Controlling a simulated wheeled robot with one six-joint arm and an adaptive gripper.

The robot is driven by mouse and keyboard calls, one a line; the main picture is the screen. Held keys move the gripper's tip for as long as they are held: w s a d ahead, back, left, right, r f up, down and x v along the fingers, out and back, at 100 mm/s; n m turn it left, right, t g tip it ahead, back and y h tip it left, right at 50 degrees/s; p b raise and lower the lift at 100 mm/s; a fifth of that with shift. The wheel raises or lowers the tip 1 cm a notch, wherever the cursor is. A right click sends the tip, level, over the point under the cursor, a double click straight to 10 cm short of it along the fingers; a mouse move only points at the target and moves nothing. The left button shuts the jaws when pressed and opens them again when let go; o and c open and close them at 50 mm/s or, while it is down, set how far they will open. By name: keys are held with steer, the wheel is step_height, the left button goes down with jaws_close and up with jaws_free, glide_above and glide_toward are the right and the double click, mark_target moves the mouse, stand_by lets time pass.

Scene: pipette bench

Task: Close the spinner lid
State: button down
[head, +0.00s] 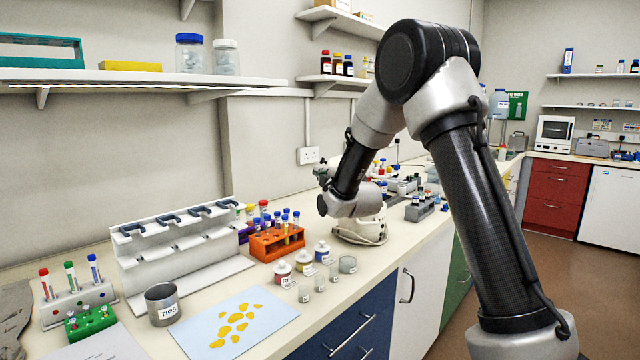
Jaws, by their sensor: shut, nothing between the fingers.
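A white rounded device (372,232), which looks like the spinner, stands on the bench under my wrist. My arm hides most of it, and I cannot make out its lid or whether the lid is open. My gripper (323,172) is small and partly hidden at the end of my arm, above the bench and to the upper left of the device. It is shut with nothing in it. I cannot tell whether it touches any part of the spinner.
An orange rack of tubes (277,245) stands left of the device, with small labelled jars (303,261) in front. A white pipette stand (185,262), TIPS beaker (162,304) and blue sheet (235,324) lie further left. Grey tube racks (419,212) stand to the right.

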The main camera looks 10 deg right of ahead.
steer(key=s+d+f+m+t+h, duration=0.1)
steer(key=d+m+h, duration=0.1)
steer(key=d+m, duration=0.3)
steer(key=d+f+m+t+h, duration=0.1)
steer(key=d+m+h, duration=0.1)
steer(key=d+m, duration=0.3)
steer(key=s+d+f+m+t+h, duration=0.1)
steer(key=d+m+h, duration=0.1)
steer(key=d+m, duration=0.4)
steer(key=shift+s+d+f+m, duration=0.1)
steer(key=shift+s+f+m, duration=0.3)
steer(key=shift+m, duration=0.6)
steer(key=shift+d+f, duration=0.5)
steer(key=shift+f, duration=0.1)
steer(key=shift+f, duration=0.1)
